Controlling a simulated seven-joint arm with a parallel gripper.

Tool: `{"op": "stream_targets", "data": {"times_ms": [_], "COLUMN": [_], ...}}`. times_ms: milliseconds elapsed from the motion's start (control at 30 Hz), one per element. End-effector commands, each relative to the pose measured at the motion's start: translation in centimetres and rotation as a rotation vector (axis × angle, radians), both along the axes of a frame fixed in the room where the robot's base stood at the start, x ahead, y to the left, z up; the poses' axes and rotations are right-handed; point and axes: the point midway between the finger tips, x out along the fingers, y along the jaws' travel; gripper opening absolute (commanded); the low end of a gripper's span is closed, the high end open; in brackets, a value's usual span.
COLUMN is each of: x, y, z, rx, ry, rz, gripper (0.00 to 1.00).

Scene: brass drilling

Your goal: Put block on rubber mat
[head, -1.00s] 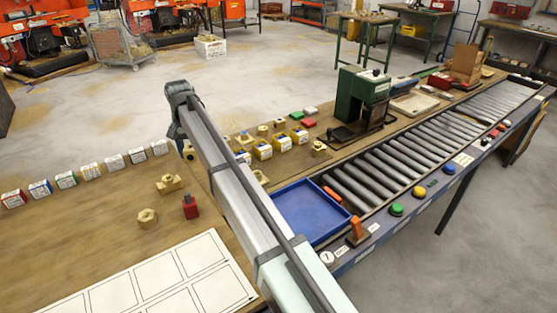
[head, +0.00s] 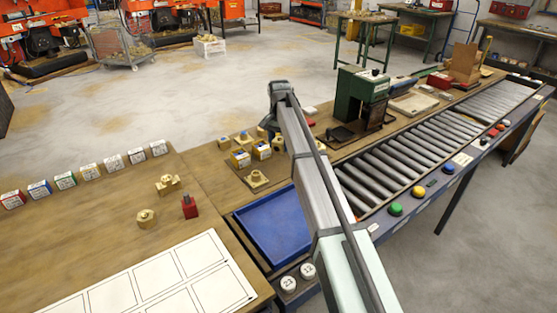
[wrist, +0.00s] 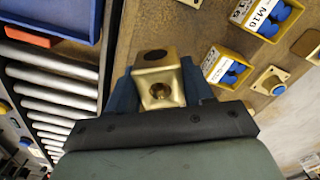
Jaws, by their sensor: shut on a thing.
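My gripper (wrist: 158,95) is shut on a brass block (wrist: 160,88) with a dark hole in its top and another in its facing side. The blue fingers press it from both sides. In the head view my gripper (head: 267,131) is mostly hidden behind my arm, above the bench near the yellow boxes, and the block cannot be made out. A dark flat pad (head: 340,134) lies at the foot of the green machine in the head view; I cannot tell whether it is the rubber mat.
A blue tray (head: 272,229) stands beside the roller conveyor (head: 420,150). Yellow boxes (head: 240,158) and brass parts stand near my gripper. The green machine (head: 361,97) rises to the right. Brass fittings (head: 167,184) and a red block (head: 189,206) stand on the left bench.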

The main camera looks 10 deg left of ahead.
Motion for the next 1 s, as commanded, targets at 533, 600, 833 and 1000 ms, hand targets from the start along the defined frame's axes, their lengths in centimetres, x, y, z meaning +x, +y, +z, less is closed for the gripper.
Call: {"op": "stream_targets", "data": {"times_ms": [533,600,833,1000], "x": [0.4,0.4,0.3,0.3], "y": [0.5,0.5,0.5,0.5], "z": [-0.2,-0.2,-1.2,-3.6], "rx": [0.002,0.002,0.001,0.000], "ry": [-0.001,-0.001,-0.001,0.000], "rz": [-0.450,-0.485,-0.528,-0.527], "gripper": [0.00,0.00,0.00,0.00]}}
